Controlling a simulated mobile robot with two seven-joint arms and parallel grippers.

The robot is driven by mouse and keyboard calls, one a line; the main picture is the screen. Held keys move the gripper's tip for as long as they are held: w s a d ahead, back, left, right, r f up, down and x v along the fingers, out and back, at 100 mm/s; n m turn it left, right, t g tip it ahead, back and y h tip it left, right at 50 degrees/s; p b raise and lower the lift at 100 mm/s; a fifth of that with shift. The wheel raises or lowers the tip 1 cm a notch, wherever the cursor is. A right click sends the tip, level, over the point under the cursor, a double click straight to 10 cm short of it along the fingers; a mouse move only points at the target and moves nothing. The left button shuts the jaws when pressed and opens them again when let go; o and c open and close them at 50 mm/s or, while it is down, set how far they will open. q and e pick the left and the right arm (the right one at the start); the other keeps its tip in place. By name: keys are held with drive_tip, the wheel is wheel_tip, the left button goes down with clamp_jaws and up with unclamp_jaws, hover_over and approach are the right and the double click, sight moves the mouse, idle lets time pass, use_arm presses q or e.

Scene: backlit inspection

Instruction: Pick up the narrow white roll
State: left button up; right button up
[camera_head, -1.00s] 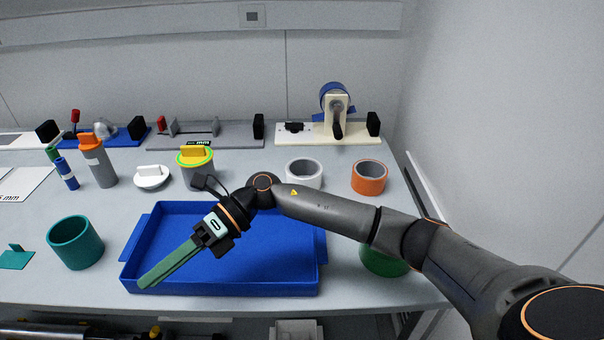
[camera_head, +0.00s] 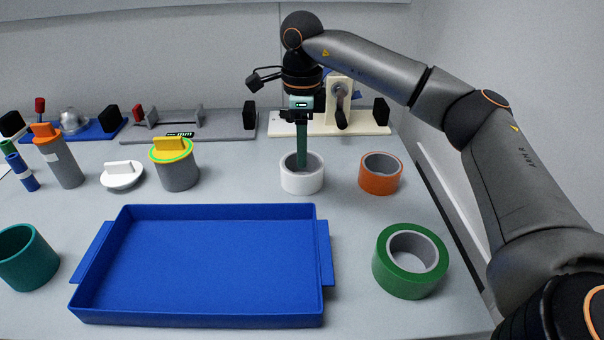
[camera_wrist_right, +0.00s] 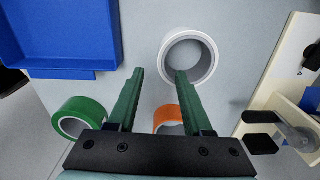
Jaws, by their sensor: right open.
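The white roll (camera_head: 302,186) stands on the table behind the blue tray, its hole facing up with a grey inner core. My right gripper (camera_head: 302,158) points down at it, its green fingers overlapping the roll's opening in the head view. In the right wrist view the roll (camera_wrist_right: 211,58) lies just beyond the open fingers (camera_wrist_right: 160,72). One fingertip overlaps the roll's near edge there, and the other is over bare table to its left. Nothing is between the fingers. I cannot tell whether a finger touches the roll. My left gripper is not in view.
An orange roll (camera_head: 381,184) stands right of the white roll, a larger green roll (camera_head: 392,279) nearer. The blue tray (camera_head: 225,212) is empty. A cream tape dispenser (camera_head: 372,119) stands behind. A grey canister (camera_head: 178,178) with a yellow-handled lid is to the left.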

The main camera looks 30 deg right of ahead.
sight(302, 175)
wheel_tip(302, 175, down, 8)
drive_tip(key=shift+w+f+b, duration=0.1)
drive_tip(key=shift+w+b, duration=0.05)
drive_tip(key=shift+b, duration=0.5)
clamp_jaws()
idle(1.2)
